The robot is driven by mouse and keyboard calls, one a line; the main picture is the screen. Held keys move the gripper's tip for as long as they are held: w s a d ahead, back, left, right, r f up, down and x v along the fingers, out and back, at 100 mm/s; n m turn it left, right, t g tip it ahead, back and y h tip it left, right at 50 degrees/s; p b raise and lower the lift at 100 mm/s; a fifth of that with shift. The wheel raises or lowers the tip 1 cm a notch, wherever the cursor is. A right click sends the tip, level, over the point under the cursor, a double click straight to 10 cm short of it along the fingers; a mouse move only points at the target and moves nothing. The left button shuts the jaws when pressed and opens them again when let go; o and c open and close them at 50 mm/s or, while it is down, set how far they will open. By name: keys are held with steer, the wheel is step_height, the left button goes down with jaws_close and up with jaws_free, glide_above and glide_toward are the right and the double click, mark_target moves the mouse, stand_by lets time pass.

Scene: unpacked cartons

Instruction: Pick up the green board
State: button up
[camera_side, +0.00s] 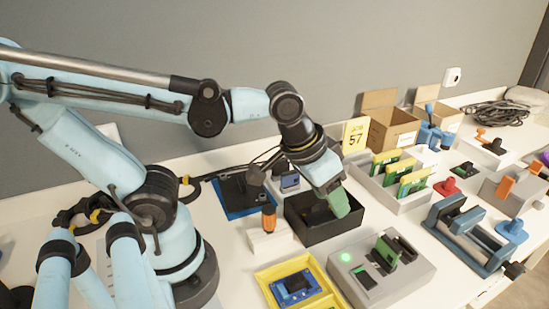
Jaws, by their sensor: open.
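My gripper (338,203) is at the end of the arm, low over a black open box (322,232). A green piece shows at its tip; I cannot tell whether it is a finger or a board. The gap between the fingers is hidden from this side. A green board (387,252) stands upright in a grey fixture (408,277) with a lit green lamp, front right of the gripper. Several green boards with yellow edges (413,182) stand in a white rack (408,205) to the right. The inside of the black box is dark and partly hidden.
A yellow tray (268,283) with a blue device (296,287) lies in front. A screwdriver with an orange handle (268,218) stands in a white block left of the box. A blue vise (470,235) stands right. Cartons (393,128) and a yellow "57" sign (355,135) are behind.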

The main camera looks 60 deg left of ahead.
steer(key=s+d+g+y, duration=0.1)
steer(key=s+d+g, duration=0.55)
steer(key=d, duration=0.65)
steer(key=shift+t, duration=0.75)
steer(key=shift+s+d+f, duration=0.1)
steer(key=shift+s+f, duration=0.2)
steer(key=shift+f, duration=0.8)
steer(key=shift+s+f, duration=0.3)
steer(key=shift+f, duration=0.85)
steer(key=shift+s+d+f, duration=0.1)
steer(key=shift+s+f, duration=0.2)
steer(key=shift+f, duration=0.8)
steer(key=shift+d+f, duration=0.15)
steer(key=shift+f, duration=0.7)
steer(key=shift+d+f, duration=0.1)
steer(key=shift+f, duration=1.65)
steer(key=shift+c, duration=0.3)
jaws_close()
